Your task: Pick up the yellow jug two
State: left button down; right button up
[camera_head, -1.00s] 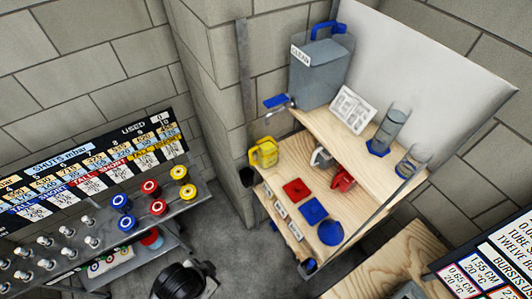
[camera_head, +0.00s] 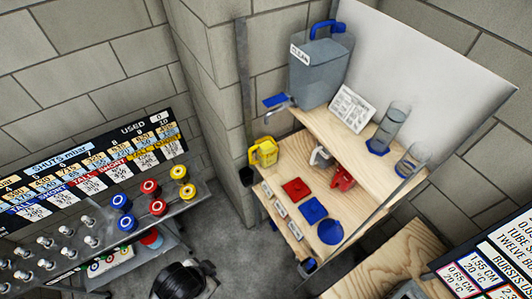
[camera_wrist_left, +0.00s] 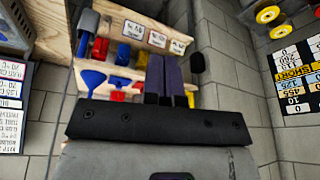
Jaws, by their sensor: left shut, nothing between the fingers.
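The yellow jug (camera_head: 264,152) stands upright at the left end of the wooden lower shelf (camera_head: 292,150) in the head view. In the left wrist view a small yellow patch (camera_wrist_left: 142,59) shows beside the fingers; I cannot tell whether it is that jug. My left gripper (camera_wrist_left: 166,62) is shut and empty, with its two dark fingers side by side, pointing toward the shelves and apart from the jug. In the head view only a dark part of my left arm shows at the bottom, with the fingers not clear. My right gripper is not in view.
The lower shelf also holds a red square (camera_head: 297,190), a blue square (camera_head: 313,210), a blue funnel (camera_head: 331,231) and a red jug (camera_head: 342,179). A grey container (camera_head: 320,70) and clear cylinders stand on the upper shelf. A rack with coloured rolls (camera_head: 150,187) stands left.

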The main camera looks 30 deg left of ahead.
pick_arm(q)
jog(key=c, duration=1.3)
grip_release()
jog(key=o, duration=1.2)
